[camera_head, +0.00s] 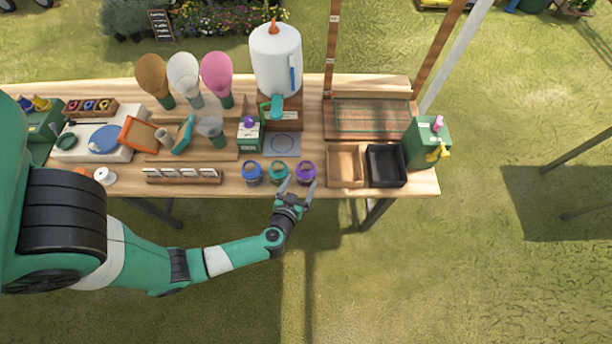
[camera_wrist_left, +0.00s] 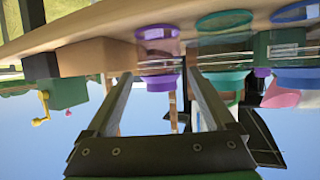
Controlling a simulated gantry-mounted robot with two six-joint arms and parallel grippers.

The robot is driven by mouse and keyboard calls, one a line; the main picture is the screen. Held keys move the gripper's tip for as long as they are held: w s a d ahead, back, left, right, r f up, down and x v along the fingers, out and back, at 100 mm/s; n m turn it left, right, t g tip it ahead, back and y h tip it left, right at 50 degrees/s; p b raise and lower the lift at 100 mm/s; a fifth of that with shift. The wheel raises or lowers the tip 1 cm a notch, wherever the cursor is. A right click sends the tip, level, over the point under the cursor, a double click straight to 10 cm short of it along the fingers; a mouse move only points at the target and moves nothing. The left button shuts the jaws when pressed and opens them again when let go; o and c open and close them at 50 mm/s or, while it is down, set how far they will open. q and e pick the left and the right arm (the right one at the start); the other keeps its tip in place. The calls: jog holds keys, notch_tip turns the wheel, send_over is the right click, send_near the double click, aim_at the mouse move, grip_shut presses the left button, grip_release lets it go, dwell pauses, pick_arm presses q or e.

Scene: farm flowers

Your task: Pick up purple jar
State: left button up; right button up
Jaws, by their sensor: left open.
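The purple jar (camera_head: 306,171) stands on the wooden table near its front edge, at the right end of a row of three jars. It is clear with a purple rim and base. In the left wrist view, which is upside down, the purple jar (camera_wrist_left: 158,57) appears ahead, between the lines of the two fingers. My left gripper (camera_head: 298,186) is open and empty at the table's front edge, just in front of the purple and teal jars. Its fingers also show in the left wrist view (camera_wrist_left: 159,76). My right gripper is not in view.
The teal jar (camera_head: 279,171) and blue jar (camera_head: 253,173) stand left of the purple jar. A tan tray (camera_head: 346,184) and a black tray (camera_head: 386,182) lie to its right. A large white dispenser (camera_head: 276,60) stands behind. The grass in front of the table is clear.

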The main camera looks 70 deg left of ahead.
aim_at(303, 178)
pick_arm(q)
jog(key=shift+w+a+f, duration=0.15)
jog(key=shift+w+a, duration=0.1)
jog(key=shift+a, duration=0.05)
jog(key=shift+w+a+f, duration=0.15)
jog(key=shift+a+f, duration=0.05)
jog(key=b+x, duration=0.3)
jog(key=x, duration=0.1)
jog(key=shift+w+a, duration=0.25)
jog(key=shift+r, duration=0.15)
jog(key=c, duration=1.2)
notch_tip(303, 178, up, 10)
jog(key=p, duration=0.8)
jog(key=shift+d, duration=0.15)
